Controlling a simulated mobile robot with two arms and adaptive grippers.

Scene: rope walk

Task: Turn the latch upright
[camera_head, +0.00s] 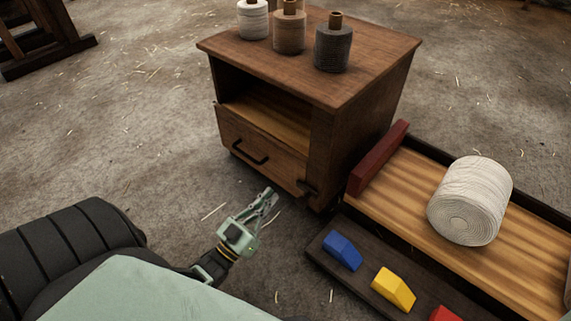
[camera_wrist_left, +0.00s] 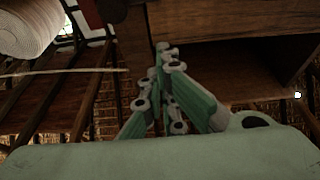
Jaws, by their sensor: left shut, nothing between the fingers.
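The latch (camera_head: 309,187) is a small dark piece on the front of the wooden cabinet (camera_head: 334,150), at the right end of its drawer (camera_head: 258,152). It looks to lie crosswise rather than upright, but it is small and dark. My left gripper (camera_head: 270,194) is shut and empty, in front of the drawer and to the left of the latch, apart from it. In the left wrist view the shut fingers (camera_wrist_left: 162,60) point toward dark wood. I cannot clearly make out the latch there. My right gripper is not in view.
Thread spools (camera_head: 289,32) stand on the cabinet top. At right, a wooden tray (camera_head: 395,192) holds a big white rope roll (camera_head: 470,200). A dark strip (camera_head: 325,262) with blue (camera_head: 342,250), yellow (camera_head: 393,288) and red blocks lies before it.

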